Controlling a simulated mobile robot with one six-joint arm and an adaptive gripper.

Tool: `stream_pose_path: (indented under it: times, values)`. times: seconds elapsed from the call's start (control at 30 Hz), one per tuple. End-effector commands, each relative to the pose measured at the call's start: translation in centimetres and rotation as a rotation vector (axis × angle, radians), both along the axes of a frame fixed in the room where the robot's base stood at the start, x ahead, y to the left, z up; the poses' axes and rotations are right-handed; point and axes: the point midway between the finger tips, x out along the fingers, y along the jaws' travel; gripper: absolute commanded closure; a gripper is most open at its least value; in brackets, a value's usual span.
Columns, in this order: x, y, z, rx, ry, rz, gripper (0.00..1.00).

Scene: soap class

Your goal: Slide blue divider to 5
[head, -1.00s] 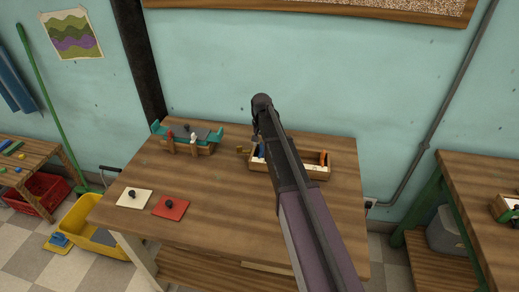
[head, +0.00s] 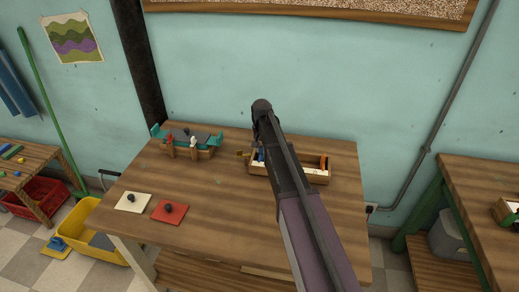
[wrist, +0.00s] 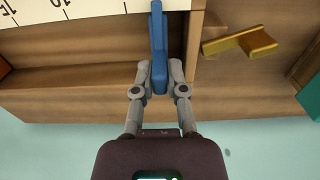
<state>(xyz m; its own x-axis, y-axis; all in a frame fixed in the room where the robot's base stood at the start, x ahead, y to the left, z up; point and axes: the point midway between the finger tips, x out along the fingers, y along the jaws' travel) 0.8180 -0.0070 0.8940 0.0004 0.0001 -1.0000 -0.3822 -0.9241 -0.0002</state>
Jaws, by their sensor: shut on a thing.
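The blue divider (wrist: 158,45) stands upright in the wooden box, near its right end in the wrist view. My gripper (wrist: 155,78) is shut on it, one grey finger on each side. A cream scale strip (wrist: 95,8) with black ticks and numbers runs along the box; 10 and part of another number show upside down to the left of the divider. In the head view the box (head: 318,179) sits at the back right of the table, and a bit of the blue divider (head: 261,155) shows beside my arm. My arm hides the gripper there.
A brass piece (wrist: 240,42) sticks out beside the box end. An orange piece (head: 323,163) is in the box. A teal-and-wood fixture (head: 187,143), a cream plate (head: 132,202) and a red plate (head: 169,212) with knobs are on the table. The table's front middle is clear.

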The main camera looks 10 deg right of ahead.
Motion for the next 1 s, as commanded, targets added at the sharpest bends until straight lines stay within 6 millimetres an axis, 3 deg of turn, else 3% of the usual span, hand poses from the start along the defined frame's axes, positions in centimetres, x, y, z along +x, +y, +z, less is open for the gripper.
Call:
stream_pose_path:
  times: [0.3,0.53,0.57,0.67,1.0]
  values:
    - [-1.0,-2.2,0.0,-0.001,0.0,-0.001,1.0]
    - [-0.9,-2.2,0.0,0.0,0.001,0.0,1.0]
    - [-0.9,-2.2,0.0,0.0,0.001,0.0,0.8]
    - [-0.9,-2.1,0.0,0.0,0.001,0.0,0.5]
    - [-0.9,-2.2,0.0,0.0,0.0,-0.001,0.49]
